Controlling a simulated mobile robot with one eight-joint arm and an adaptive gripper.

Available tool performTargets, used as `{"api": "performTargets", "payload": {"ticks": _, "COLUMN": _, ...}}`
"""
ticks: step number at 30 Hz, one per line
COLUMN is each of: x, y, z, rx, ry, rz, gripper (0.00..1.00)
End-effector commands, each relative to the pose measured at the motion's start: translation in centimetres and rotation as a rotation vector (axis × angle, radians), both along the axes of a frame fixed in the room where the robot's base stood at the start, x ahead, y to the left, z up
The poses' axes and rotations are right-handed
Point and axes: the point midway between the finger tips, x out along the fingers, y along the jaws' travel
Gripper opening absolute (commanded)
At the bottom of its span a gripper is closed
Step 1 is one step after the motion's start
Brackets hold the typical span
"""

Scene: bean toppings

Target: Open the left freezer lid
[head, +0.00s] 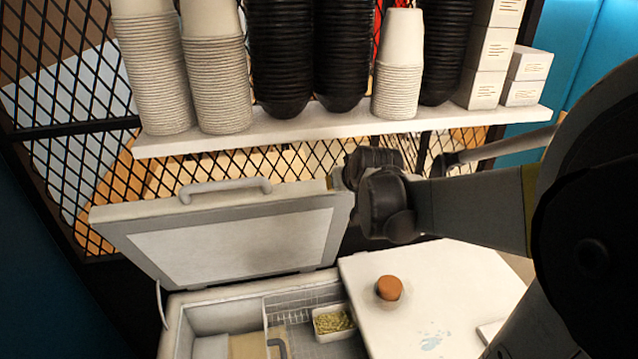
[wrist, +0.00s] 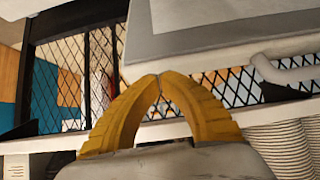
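The left freezer lid (head: 225,245) stands raised and tilted back in the head view, with its pale inner panel facing me. Its grey handle (head: 225,187) is along the top edge. In the wrist view the lid (wrist: 230,35) fills the upper right, with the handle (wrist: 285,72) at the right. My gripper (head: 333,183) is at the lid's upper right corner. In the wrist view its yellow fingers (wrist: 158,78) meet at the tips, close to the lid's edge, with nothing seen between them. I cannot tell whether they touch the lid.
The open freezer (head: 185,325) holds a wire basket and a white tub (head: 333,323) of green pieces. A closed white lid (head: 450,300) on the right bears a round brown object (head: 389,287). A shelf (head: 340,124) with stacked cups, bowls and boxes hangs just above my gripper, before a mesh wall.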

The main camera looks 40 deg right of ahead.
Motion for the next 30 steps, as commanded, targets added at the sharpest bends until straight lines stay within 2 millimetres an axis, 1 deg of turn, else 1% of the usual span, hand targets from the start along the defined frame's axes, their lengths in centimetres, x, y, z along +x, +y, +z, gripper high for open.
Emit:
{"api": "performTargets", "payload": {"ticks": 1, "x": -0.8, "y": 0.3, "z": 0.7, "rx": 0.000, "ry": 0.000, "rz": 0.000, "gripper": 0.00}}
{"api": "performTargets", "payload": {"ticks": 3, "x": -1.6, "y": 0.6, "z": 1.4, "rx": 0.000, "ry": 0.000, "rz": 0.000, "gripper": 0.00}}
{"api": "performTargets", "payload": {"ticks": 9, "x": -3.1, "y": 1.3, "z": 2.8, "rx": 0.001, "ry": 0.000, "rz": -0.001, "gripper": 0.00}}
{"api": "performTargets", "payload": {"ticks": 12, "x": -3.2, "y": 1.5, "z": 3.3, "rx": 0.004, "ry": 0.003, "rz": 0.002, "gripper": 0.00}}
{"api": "performTargets", "payload": {"ticks": 14, "x": -2.4, "y": 1.8, "z": 3.8, "rx": 0.015, "ry": 0.014, "rz": 0.010, "gripper": 0.00}}
{"api": "performTargets", "payload": {"ticks": 17, "x": 0.5, "y": 3.1, "z": 5.4, "rx": 0.058, "ry": 0.057, "rz": 0.031, "gripper": 0.00}}
{"api": "performTargets", "payload": {"ticks": 20, "x": 5.1, "y": 5.6, "z": 7.6, "rx": 0.119, "ry": 0.136, "rz": 0.058, "gripper": 0.00}}
{"api": "performTargets", "payload": {"ticks": 21, "x": 7.0, "y": 6.9, "z": 8.4, "rx": 0.144, "ry": 0.175, "rz": 0.066, "gripper": 0.00}}
{"api": "performTargets", "payload": {"ticks": 23, "x": 9.7, "y": 9.1, "z": 9.6, "rx": 0.176, "ry": 0.236, "rz": 0.072, "gripper": 0.00}}
{"api": "performTargets", "payload": {"ticks": 24, "x": 11.3, "y": 10.6, "z": 10.4, "rx": 0.195, "ry": 0.277, "rz": 0.074, "gripper": 0.00}}
{"api": "performTargets", "payload": {"ticks": 26, "x": 13.5, "y": 13.1, "z": 11.4, "rx": 0.216, "ry": 0.337, "rz": 0.072, "gripper": 0.00}}
{"api": "performTargets", "payload": {"ticks": 27, "x": 14.8, "y": 14.8, "z": 12.0, "rx": 0.225, "ry": 0.375, "rz": 0.066, "gripper": 0.00}}
{"api": "performTargets", "payload": {"ticks": 29, "x": 16.4, "y": 17.2, "z": 12.8, "rx": 0.236, "ry": 0.430, "rz": 0.056, "gripper": 0.00}}
{"api": "performTargets", "payload": {"ticks": 30, "x": 17.2, "y": 18.7, "z": 13.2, "rx": 0.240, "ry": 0.460, "rz": 0.048, "gripper": 0.00}}
